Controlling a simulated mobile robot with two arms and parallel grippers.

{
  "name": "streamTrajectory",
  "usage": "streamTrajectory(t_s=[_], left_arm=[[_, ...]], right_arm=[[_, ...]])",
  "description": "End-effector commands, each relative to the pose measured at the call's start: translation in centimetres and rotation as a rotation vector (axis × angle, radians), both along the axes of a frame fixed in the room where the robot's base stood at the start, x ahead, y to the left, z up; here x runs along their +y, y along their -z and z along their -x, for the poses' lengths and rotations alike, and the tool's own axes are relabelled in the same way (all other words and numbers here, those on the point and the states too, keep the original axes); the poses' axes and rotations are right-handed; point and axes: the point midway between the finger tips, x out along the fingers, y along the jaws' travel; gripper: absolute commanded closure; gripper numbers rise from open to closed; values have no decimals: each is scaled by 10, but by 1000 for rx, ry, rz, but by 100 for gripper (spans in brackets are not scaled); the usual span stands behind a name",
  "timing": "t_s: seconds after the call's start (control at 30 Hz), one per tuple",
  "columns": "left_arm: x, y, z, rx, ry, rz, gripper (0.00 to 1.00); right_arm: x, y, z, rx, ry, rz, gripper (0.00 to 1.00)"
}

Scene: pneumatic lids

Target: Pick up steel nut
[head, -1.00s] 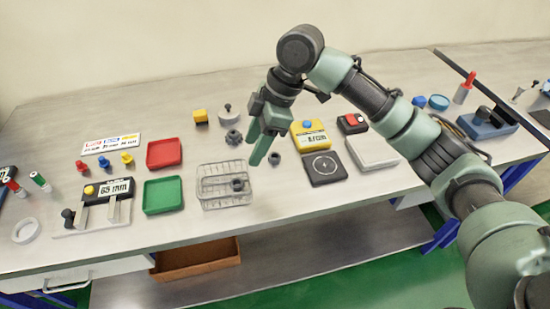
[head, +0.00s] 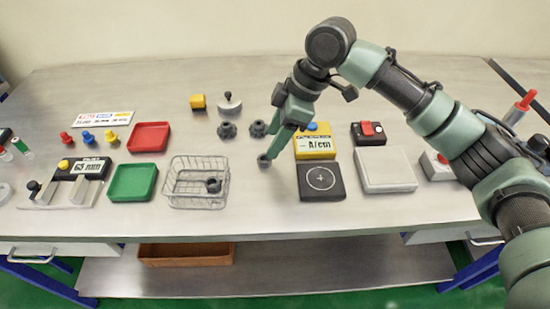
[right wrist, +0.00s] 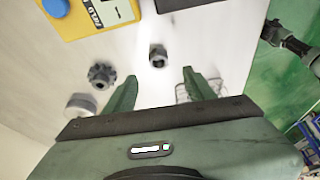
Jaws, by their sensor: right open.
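The likely steel nut is a small dark grey piece (head: 264,161) on the bench, right of the wire basket. In the right wrist view the nut (right wrist: 158,57) shows a dark hole and lies just beyond the fingertips, roughly centred between them. My right gripper (head: 273,140) points down over the bench; its fingers stand apart and empty in the right wrist view (right wrist: 159,84). Whether a fingertip touches the nut I cannot tell. A dark jointed arm part, probably of my left arm, shows at the right wrist view's upper right; its jaws are unclear.
Two dark toothed pieces (head: 227,130) (head: 258,128) lie behind the nut. The wire basket (head: 180,201) holds another dark piece (head: 213,185). A black plate (head: 320,194) and yellow meter (head: 315,153) stand close on the right. Bare bench lies in front of the nut.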

Motion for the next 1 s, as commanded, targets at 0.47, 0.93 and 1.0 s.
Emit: streamTrajectory(t_s=[0.47, 0.93, 1.0], left_arm=[[23, -9, 17, 26, -3, -28, 64], [13, -10, 6, 9, 2, -17, 64], [15, -10, 7, 10, 3, -18, 64]], right_arm=[[16, 58, -3, 1, 0, 2, 45], [17, 61, -3, 0, -1, 1, 100], [17, 60, -3, 0, -1, 1, 100]])
